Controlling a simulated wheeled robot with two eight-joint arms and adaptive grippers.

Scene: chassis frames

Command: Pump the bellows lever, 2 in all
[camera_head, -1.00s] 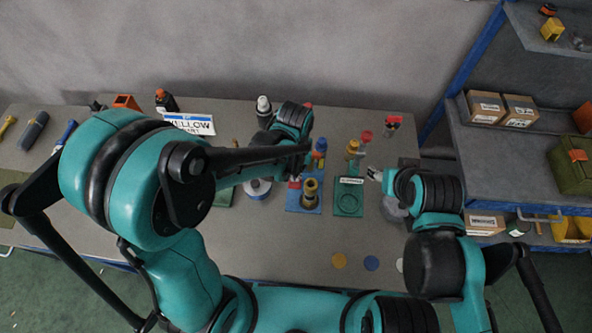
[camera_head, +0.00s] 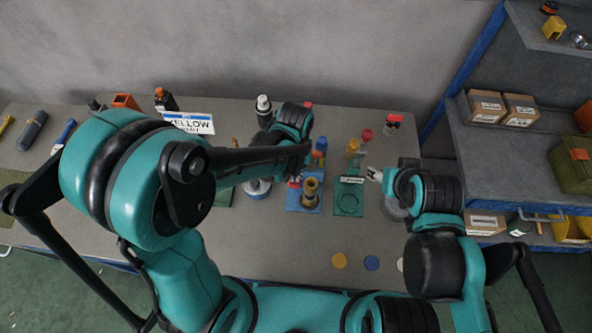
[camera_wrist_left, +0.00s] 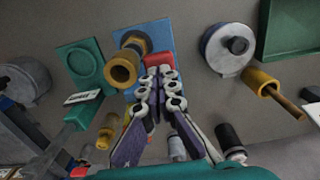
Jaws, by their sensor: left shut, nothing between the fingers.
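A blue plate (camera_head: 292,205) on the table carries a brass cylinder (camera_head: 310,187) and a small red block (camera_head: 294,183). In the left wrist view the cylinder (camera_wrist_left: 123,68) stands left of my left gripper (camera_wrist_left: 160,76), and the red block (camera_wrist_left: 155,60) is just beyond its fingertips. The fingers are shut and empty; I cannot tell whether they touch the block. In the head view this gripper is mostly hidden by its arm. No part is clearly recognisable as the bellows lever. My right gripper (camera_head: 375,174) is by the green plate; its fingers are too small to read.
A green plate (camera_head: 341,208) with a ring lies right of the blue plate. Red and yellow fittings (camera_head: 353,147) stand behind it. A sign (camera_head: 190,123) and a white-capped bottle (camera_head: 263,103) are farther back. Coloured discs (camera_head: 371,263) lie near the front edge, with bare table around.

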